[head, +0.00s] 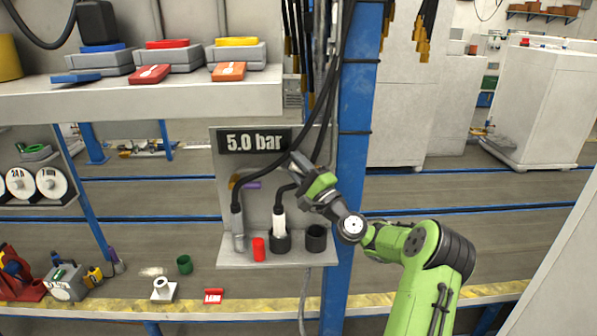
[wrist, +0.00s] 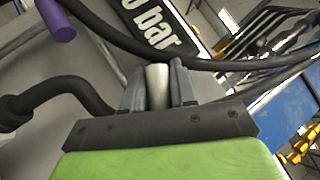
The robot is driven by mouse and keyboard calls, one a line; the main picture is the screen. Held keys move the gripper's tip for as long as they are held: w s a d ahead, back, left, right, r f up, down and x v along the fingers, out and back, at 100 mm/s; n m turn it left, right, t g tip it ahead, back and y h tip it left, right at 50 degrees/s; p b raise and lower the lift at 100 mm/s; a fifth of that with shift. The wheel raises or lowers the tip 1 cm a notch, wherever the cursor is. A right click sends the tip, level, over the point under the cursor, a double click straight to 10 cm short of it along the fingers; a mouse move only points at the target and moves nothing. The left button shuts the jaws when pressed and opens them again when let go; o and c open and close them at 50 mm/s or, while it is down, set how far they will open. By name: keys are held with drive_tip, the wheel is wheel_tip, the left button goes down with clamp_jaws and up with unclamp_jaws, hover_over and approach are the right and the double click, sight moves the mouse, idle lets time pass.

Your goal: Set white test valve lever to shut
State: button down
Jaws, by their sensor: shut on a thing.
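My gripper (head: 299,164) is at the upper right of the grey test panel (head: 225,150), below and right of its "5.0 bar" display (head: 254,141). In the wrist view my gripper (wrist: 158,78) is shut on a pale, rounded piece, the white lever (wrist: 157,88), which stands between the two grey fingers. In the head view the gripper hides this lever. The valve body behind it and the lever's angle to the pipe cannot be made out.
A purple lever (head: 252,185) sits left of my gripper and shows in the wrist view (wrist: 57,22). Black hoses (head: 325,95) hang close around the gripper. A blue post (head: 358,120) stands just right. Red and black cups (head: 316,238) stand on the panel's ledge below.

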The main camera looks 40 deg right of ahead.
drive_tip(key=shift+d+r+m+h, duration=0.1)
drive_tip(key=shift+d+m+h, duration=0.05)
drive_tip(key=shift+m+h, duration=0.3)
drive_tip(key=c, duration=1)
unclamp_jaws()
drive_tip(key=shift+s+y, duration=0.1)
drive_tip(key=shift+y, duration=0.15)
drive_tip(key=a+b+v, duration=0.1)
drive_tip(key=b+v, duration=0.5)
drive_tip(key=v, duration=0.9)
drive_tip(key=shift+s+d+f, duration=0.2)
drive_tip(key=shift+d+f, duration=0.2)
drive_tip(key=shift+d, duration=0.05)
drive_tip(key=shift+c, duration=0.3)
